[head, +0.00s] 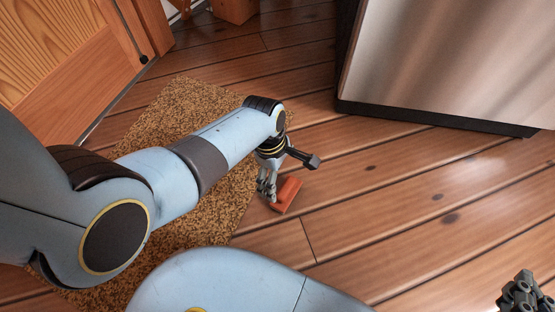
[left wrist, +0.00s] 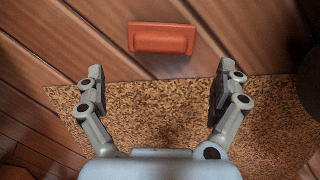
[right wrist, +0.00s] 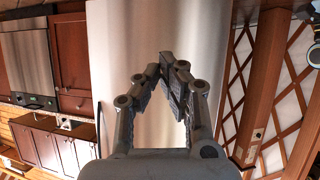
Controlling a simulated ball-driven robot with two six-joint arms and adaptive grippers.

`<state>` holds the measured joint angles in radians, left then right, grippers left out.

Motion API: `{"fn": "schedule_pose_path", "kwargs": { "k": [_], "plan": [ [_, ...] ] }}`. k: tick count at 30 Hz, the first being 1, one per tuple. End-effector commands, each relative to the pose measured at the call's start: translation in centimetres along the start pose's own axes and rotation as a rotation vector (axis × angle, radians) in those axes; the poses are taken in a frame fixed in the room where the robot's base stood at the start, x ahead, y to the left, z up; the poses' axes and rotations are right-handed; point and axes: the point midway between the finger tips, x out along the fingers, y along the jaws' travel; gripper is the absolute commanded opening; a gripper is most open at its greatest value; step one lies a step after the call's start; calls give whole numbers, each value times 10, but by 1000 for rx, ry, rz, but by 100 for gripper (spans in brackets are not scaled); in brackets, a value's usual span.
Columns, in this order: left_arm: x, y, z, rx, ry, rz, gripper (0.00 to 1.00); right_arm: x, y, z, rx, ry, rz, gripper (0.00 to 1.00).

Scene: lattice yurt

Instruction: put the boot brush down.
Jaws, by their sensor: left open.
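The boot brush (head: 287,195) is an orange-red block lying on the plank floor just off the right edge of the brown mat. It also shows in the left wrist view (left wrist: 162,39), flat on the boards beyond the mat's edge. My left gripper (head: 267,188) is open and empty, close beside the brush in the head view. In the left wrist view its fingers (left wrist: 158,85) are wide apart, with the brush ahead of the tips and not touched. My right gripper (head: 522,291) is at the lower right; its fingertips (right wrist: 167,72) meet in the right wrist view with nothing between them.
The speckled mat (head: 190,100) lies under my left arm. A wooden door (head: 75,45) is at the upper left. A steel-fronted appliance (head: 450,60) stands at the upper right, also in the right wrist view. The plank floor (head: 390,200) right of the brush is clear.

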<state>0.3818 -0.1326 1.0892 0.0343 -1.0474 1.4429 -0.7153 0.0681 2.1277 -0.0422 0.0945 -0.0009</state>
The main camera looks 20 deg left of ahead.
Motion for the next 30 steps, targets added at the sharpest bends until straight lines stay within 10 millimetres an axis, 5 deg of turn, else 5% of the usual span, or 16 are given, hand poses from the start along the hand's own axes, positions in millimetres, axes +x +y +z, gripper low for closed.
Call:
{"fn": "schedule_pose_path", "kwargs": {
  "k": [4,12,25,30],
  "plan": [
    [-14,1,0,0,1,3,100,-17,-1,35,14,-165,-1,0],
    [-35,1,0,0,0,3,100,-8,4,16,21,-316,-1,0],
    [-39,-1,0,0,0,-1,100,-9,5,15,24,-377,-2,0],
    [-40,-26,-16,119,36,51,100,-9,5,15,24,-376,-2,0]
  ]
}}
